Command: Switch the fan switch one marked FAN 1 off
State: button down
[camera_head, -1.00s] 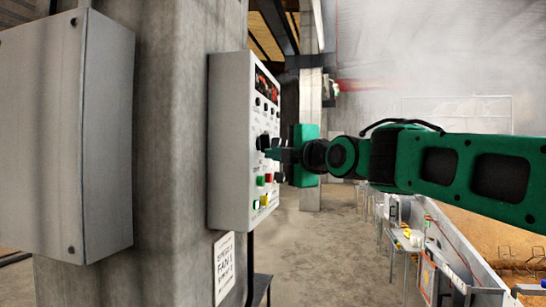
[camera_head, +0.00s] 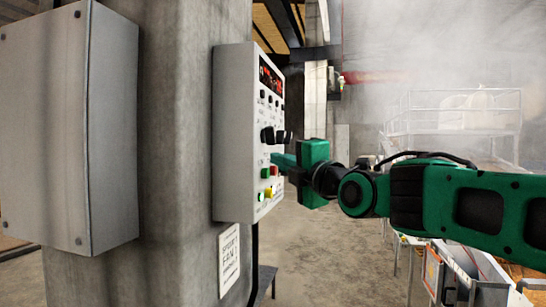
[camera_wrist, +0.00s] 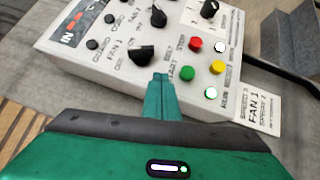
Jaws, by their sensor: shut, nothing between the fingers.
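The light grey control panel (camera_head: 234,130) is on the concrete column in the head view. In the wrist view, a large black rotary knob (camera_wrist: 141,54) sits beside printed lettering that reads FAN 1. Its exact pointer setting is hard to read. A second black knob (camera_wrist: 158,17) is farther up the panel. Black knobs (camera_head: 267,136) also show on the panel face in the head view. My gripper (camera_head: 276,160) is shut and empty, its tips close to the panel below the knobs. The shut fingertips (camera_wrist: 162,78) appear just below the FAN 1 knob; contact cannot be told.
Green (camera_wrist: 187,73), red (camera_wrist: 195,44) and yellow (camera_wrist: 217,67) buttons are right of the fingertips. A FAN 1 sign (camera_head: 229,260) is below the panel. A plain grey box (camera_head: 68,125) is at left. Steam hangs over the equipment at right.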

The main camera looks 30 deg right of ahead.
jog(key=s+f, duration=0.2)
jog(key=s, duration=0.5)
jog(key=shift+s+f, duration=0.25)
jog(key=shift+f, duration=0.15)
jog(key=shift+d+f, duration=0.1)
